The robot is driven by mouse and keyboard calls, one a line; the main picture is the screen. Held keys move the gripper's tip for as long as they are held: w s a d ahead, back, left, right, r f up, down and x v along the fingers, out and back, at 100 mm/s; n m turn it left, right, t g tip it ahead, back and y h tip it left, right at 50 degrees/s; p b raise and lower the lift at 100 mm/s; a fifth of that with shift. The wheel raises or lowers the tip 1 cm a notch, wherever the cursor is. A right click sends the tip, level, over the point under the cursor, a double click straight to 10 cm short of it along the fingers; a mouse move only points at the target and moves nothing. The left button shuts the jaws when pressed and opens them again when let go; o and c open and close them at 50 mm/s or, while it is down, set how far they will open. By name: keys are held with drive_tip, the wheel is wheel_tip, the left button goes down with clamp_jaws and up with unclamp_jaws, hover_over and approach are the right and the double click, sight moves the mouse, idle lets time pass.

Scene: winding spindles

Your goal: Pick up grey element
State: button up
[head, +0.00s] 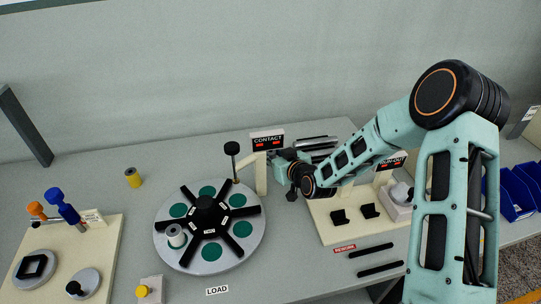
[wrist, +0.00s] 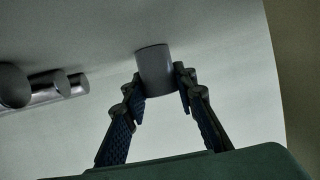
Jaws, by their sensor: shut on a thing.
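The grey element (wrist: 155,68) is a plain cylinder between the two fingertips in the wrist view. My gripper (wrist: 160,88) is shut on its sides, and its upper end shows beyond the fingertips. In the head view my gripper (head: 282,156) is just right of the CONTACT display post, over the back of the table. There the grey element is too small or hidden behind my wrist to make out.
Shiny metal cylinders (wrist: 45,88) lie left of the gripper in the wrist view. The CONTACT display (head: 267,141) stands close by. A round turntable (head: 175,252) with black spokes is at front left. A cream board (head: 330,232) with black cradles lies under my arm.

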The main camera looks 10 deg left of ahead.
sight(272, 153)
drive_tip(key=shift+r, duration=0.1)
drive_tip(key=shift+r, duration=0.9)
drive_tip(key=shift+s+d+r+b, duration=0.25)
drive_tip(key=shift+d+r+b, duration=0.05)
drive_tip(key=shift+r, duration=0.4)
drive_tip(key=s+d, duration=0.3)
drive_tip(key=s, duration=0.1)
drive_tip(key=s+d, duration=0.3)
drive_tip(key=s, duration=0.1)
drive_tip(key=s+d, duration=0.3)
drive_tip(key=s, duration=0.1)
drive_tip(key=shift+d+r, duration=0.3)
drive_tip(key=shift+s+d+f+p, duration=0.2)
drive_tip(key=shift+s+d+p, duration=0.4)
drive_tip(key=shift+s+p, duration=0.15)
